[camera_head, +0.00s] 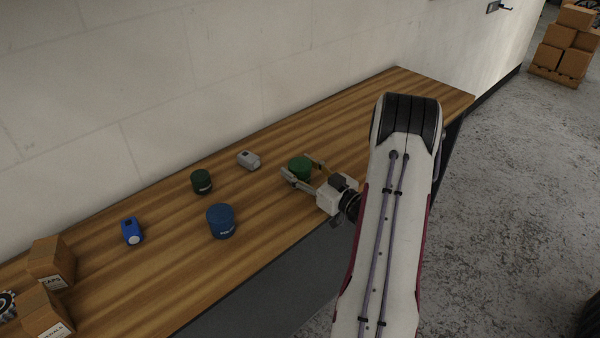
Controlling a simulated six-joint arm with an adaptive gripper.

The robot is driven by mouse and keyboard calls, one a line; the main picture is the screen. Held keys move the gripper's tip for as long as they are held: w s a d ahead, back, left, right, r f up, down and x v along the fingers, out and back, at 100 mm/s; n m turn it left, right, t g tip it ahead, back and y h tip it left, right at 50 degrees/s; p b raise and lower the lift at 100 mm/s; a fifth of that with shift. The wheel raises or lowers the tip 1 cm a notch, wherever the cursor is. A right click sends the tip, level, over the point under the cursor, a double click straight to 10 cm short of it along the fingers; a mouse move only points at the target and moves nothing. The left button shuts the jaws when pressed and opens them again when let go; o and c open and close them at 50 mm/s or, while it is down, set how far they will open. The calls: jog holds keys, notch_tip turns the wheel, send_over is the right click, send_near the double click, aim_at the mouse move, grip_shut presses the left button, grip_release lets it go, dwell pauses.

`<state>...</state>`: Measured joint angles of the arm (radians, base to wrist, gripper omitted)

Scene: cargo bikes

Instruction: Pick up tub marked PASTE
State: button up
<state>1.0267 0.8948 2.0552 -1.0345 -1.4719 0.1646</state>
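Three tubs stand on the wooden bench (365,105). A green tub (299,167) is between the spread fingers of my gripper (297,165), one finger on each side. My gripper looks open around it; any contact is too small to make out. A dark green tub (201,180) with a pale label stands further left, towards the wall. A blue tub (221,223) with a pale label stands nearer the front edge. The labels are too small to read, and none shows on the green tub, so I cannot tell which is marked PASTE.
A grey device (248,160) lies between the dark green and green tubs. A blue device (131,231) lies left of the blue tub. Cardboard boxes (50,262) stand at the left end. The bench's far right end is clear. A wall runs behind the bench.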

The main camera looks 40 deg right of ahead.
aim_at(300, 163)
jog(key=c, duration=0.7)
jog(key=shift+r, duration=0.25)
jog(key=shift+r, duration=4.8)
